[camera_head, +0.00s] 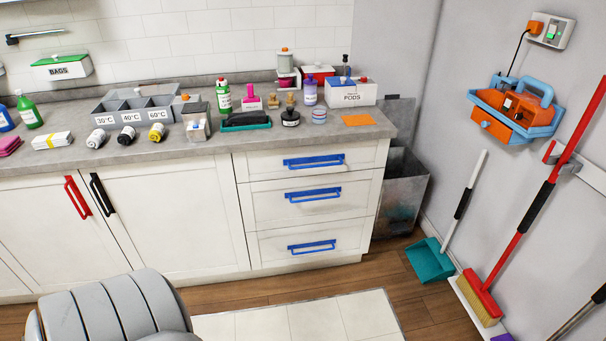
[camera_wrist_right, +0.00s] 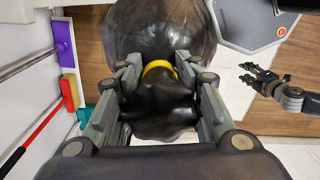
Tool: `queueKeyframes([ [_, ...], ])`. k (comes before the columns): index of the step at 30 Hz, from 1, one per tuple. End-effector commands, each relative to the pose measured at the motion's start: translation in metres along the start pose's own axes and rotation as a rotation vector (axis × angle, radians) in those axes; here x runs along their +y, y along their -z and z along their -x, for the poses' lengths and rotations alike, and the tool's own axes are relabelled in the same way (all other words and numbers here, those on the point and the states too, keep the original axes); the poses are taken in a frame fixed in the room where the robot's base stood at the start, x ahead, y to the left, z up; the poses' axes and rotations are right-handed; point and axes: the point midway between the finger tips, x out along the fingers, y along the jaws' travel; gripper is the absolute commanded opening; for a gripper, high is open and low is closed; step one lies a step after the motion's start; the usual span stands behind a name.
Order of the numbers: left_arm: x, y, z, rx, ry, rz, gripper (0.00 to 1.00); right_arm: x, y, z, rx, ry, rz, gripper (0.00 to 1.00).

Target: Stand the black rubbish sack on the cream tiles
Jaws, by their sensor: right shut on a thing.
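The black rubbish sack (camera_wrist_right: 160,30) shows in the right wrist view, with a yellow tie around its neck and its gathered top bunched toward the camera. My right gripper (camera_wrist_right: 158,64) is shut on the sack at the tied neck. The sack's underside is hidden, so I cannot tell whether it touches the floor. My left gripper (camera_wrist_right: 252,78) is at the right of that view, apart from the sack, with its fingers spread and empty. The cream tiles (camera_head: 300,320) lie in the wooden floor at the bottom of the head view. The sack is not in the head view.
A teal dustpan (camera_head: 430,262) and a red broom (camera_head: 482,298) stand along the right wall. White drawers (camera_head: 310,205) with blue handles and a cluttered worktop (camera_head: 225,143) stand behind the tiles. A dark grey open bin (camera_head: 405,190) stands beside the drawers. The visible tiles are bare in the head view.

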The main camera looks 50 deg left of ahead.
Motion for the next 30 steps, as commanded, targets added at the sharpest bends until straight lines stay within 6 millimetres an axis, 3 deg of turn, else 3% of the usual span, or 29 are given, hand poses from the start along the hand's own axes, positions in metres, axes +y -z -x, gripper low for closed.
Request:
queueKeyframes([
  [1,0.0,0.007,-0.01,0.009,0.001,0.001,0.4,0.002,0.007,-0.022,0.003,-0.002,0.071,0.0],
  [11,-0.002,0.052,-0.009,0.044,0.004,0.009,0.4,0.011,0.042,-0.113,0.002,-0.003,0.559,0.0],
  [21,-0.004,0.085,0.004,0.081,0.008,0.015,0.4,0.018,0.073,-0.205,0.001,-0.003,1.064,0.0],
  [30,-0.006,0.101,0.024,0.112,0.012,0.02,0.4,0.022,0.096,-0.285,0.0,-0.003,1.507,0.0],
])
